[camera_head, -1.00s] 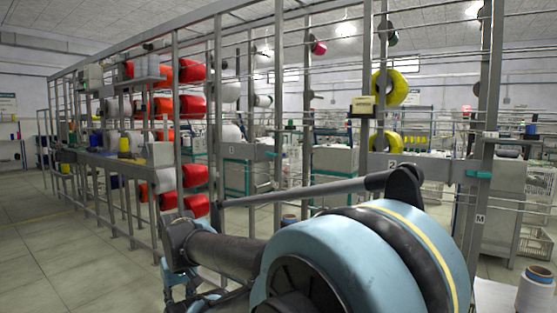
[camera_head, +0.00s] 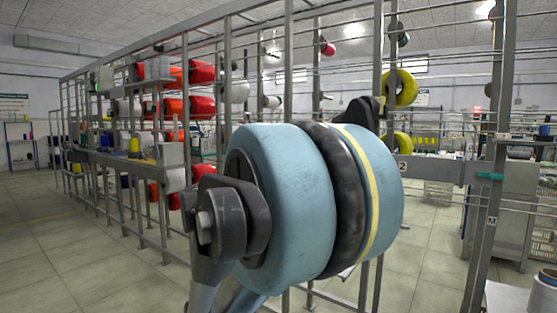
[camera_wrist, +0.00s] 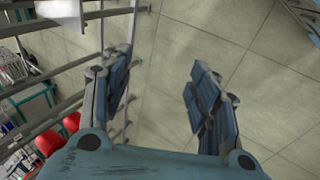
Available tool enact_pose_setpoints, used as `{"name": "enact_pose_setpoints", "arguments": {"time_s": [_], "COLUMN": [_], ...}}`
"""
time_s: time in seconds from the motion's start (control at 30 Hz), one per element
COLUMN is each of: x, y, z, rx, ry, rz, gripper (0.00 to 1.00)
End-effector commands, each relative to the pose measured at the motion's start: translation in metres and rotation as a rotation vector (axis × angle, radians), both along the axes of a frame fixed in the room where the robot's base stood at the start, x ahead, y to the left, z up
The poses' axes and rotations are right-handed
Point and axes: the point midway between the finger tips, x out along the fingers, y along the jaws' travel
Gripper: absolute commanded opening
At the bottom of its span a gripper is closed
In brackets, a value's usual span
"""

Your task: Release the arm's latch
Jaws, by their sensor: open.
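My gripper (camera_wrist: 158,92) is open and empty in the wrist view, with its two dark blue fingers apart and only tiled floor showing between them. In the head view my own blue and black arm joint fills the middle, and I cannot make out the fingers there. The metal creel frame (camera_head: 497,140) stands behind my arm. A yellow spool (camera_head: 400,88) sits on it at upper right, with another yellow spool (camera_head: 403,143) below. I cannot pick out the latch in either view; my arm hides part of the frame.
Several red spools (camera_head: 202,106) sit on the frame at left; red spools (camera_wrist: 58,136) also show left of my fingers in the wrist view. A white cone (camera_head: 543,292) stands at the lower right edge. The floor at left (camera_head: 60,225) is clear.

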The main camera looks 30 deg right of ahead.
Motion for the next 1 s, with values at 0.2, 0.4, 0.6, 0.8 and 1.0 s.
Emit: {"name": "enact_pose_setpoints", "arguments": {"time_s": [0.2,0.4,0.6,0.8,1.0], "x": [0.066,0.125,0.183,0.231,0.258], "y": [-0.077,-0.14,-0.195,-0.234,-0.251], "z": [0.066,0.127,0.184,0.225,0.244], "rx": [-0.374,-0.713,-1.03,-1.275,-1.394], "ry": [0.097,0.27,0.525,0.803,0.979], "rz": [0.213,0.399,0.566,0.695,0.76], "gripper": [0.55,0.55,0.55,0.55,0.55]}}
